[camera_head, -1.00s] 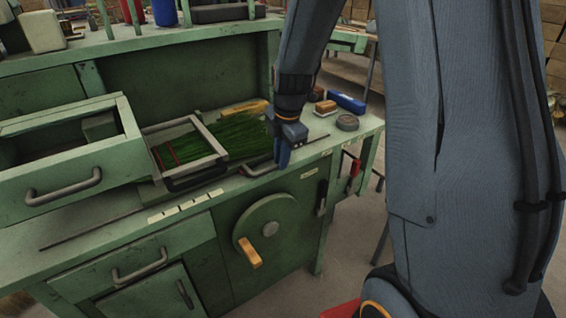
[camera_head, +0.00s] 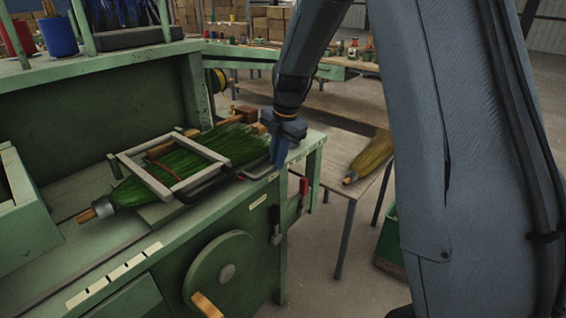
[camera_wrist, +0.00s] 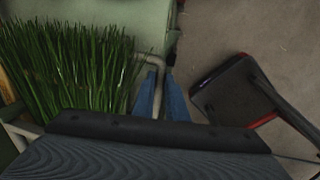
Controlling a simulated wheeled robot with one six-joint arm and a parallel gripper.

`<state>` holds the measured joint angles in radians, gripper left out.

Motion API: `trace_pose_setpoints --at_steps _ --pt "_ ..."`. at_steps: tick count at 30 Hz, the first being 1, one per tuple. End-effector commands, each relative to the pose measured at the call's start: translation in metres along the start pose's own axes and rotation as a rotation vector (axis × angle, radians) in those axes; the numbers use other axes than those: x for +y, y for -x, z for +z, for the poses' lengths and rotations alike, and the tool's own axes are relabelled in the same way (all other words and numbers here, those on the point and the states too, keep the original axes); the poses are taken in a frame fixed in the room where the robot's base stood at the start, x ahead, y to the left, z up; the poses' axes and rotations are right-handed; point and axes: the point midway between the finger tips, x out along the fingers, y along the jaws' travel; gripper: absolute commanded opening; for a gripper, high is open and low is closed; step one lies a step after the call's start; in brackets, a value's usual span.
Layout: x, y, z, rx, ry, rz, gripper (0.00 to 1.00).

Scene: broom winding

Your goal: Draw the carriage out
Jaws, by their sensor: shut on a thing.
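The carriage (camera_head: 128,166), a pale rectangular frame, lies on the green bench, around a green-bristled broom head (camera_head: 165,166). A red band crosses the bristles. A broom handle stub (camera_head: 88,214) points left from a grey collar. My gripper (camera_head: 278,166) is at the carriage's right end, shut on its bent metal pull handle (camera_head: 256,177). The grip itself is partly hidden by the fingers.
The green housing (camera_head: 25,215) stands at left. A crank wheel (camera_head: 220,270) with a wooden knob is on the bench front. A red-handled tool (camera_head: 303,188) hangs at the bench's right end. A side table (camera_head: 345,150) holds a tan broom (camera_head: 370,155). Floor is open between.

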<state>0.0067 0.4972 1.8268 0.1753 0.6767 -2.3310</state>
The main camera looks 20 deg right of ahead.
Motion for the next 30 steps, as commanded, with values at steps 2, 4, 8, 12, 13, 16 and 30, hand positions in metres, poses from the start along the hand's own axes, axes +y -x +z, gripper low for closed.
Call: trace_pose_setpoints --at_steps 2,4,8,12,13,16,30 --pt "0.003 0.0 0.001 -0.002 0.006 0.002 0.0" --pt "0.003 0.0 0.001 -0.002 0.007 0.002 0.0" --pt "0.003 0.0 0.003 -0.004 0.006 0.003 0.0" --pt "0.003 0.0 0.005 -0.006 0.004 0.004 0.0" --pt "0.002 0.001 0.005 -0.006 0.004 0.005 0.0" --pt "0.002 0.0 0.005 -0.005 0.003 0.004 0.27" --pt "0.003 0.016 0.003 -0.004 0.006 0.005 0.31"
